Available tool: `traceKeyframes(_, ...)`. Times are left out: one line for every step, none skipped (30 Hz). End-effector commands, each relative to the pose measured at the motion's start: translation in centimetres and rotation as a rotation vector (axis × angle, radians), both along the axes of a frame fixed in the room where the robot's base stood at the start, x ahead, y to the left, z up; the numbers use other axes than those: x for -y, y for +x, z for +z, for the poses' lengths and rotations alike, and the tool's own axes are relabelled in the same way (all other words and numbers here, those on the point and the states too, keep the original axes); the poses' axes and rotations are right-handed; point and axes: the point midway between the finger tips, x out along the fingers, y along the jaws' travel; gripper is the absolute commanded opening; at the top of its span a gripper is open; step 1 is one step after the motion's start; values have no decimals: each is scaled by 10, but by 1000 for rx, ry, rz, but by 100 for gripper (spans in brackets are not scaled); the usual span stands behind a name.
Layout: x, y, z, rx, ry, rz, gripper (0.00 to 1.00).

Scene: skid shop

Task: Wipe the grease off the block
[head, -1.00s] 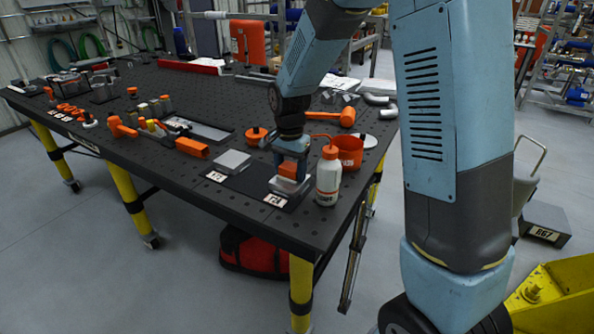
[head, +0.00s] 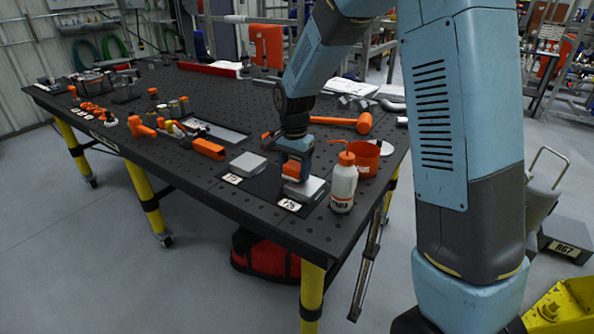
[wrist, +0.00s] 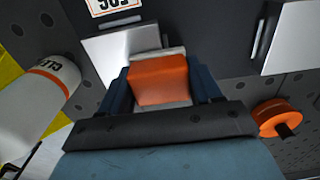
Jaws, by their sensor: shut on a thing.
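My gripper (head: 292,172) is shut on an orange wiping block (wrist: 158,80) with a pale underside. In the wrist view it sits between the blue fingers. It is at a grey metal block (head: 312,188) on a dark mat, near a number label (head: 289,204). The metal block also shows in the wrist view (wrist: 108,48); the orange block covers part of its top. I cannot tell whether they touch, and I see no clear grease on the visible part. A second grey block (head: 248,164) lies to the left with its own label (head: 232,179).
A white bottle (head: 343,185) with an orange cap stands close right of the metal block. An orange tub (head: 366,157) and a mallet (head: 345,123) are behind. The table's front edge (head: 270,224) is near.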

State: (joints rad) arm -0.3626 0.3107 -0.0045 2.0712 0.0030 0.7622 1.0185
Motion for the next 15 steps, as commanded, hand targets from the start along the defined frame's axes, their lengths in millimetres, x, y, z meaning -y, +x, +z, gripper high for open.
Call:
traceKeyframes(0, 0, 5, 2, 1, 0, 30)
traceKeyframes(0, 1, 7, 3, 1, 0, 30)
traceKeyframes(0, 1, 11, 3, 1, 0, 30)
traceKeyframes(0, 1, 13, 3, 1, 0, 30)
traceKeyframes(0, 1, 15, 3, 1, 0, 30)
traceKeyframes(0, 0, 19, 3, 0, 0, 30)
traceKeyframes(0, 1, 21, 3, 1, 0, 30)
traceKeyframes(0, 1, 23, 3, 1, 0, 30)
traceKeyframes(0, 1, 27, 3, 1, 0, 30)
traceKeyframes(0, 1, 29, 3, 1, 0, 30)
traceKeyframes(0, 1, 32, 3, 1, 0, 30)
traceKeyframes(0, 1, 35, 3, 1, 0, 30)
traceKeyframes(0, 1, 37, 3, 1, 0, 30)
traceKeyframes(0, 1, 40, 3, 1, 0, 30)
traceKeyframes(0, 1, 43, 3, 1, 0, 30)
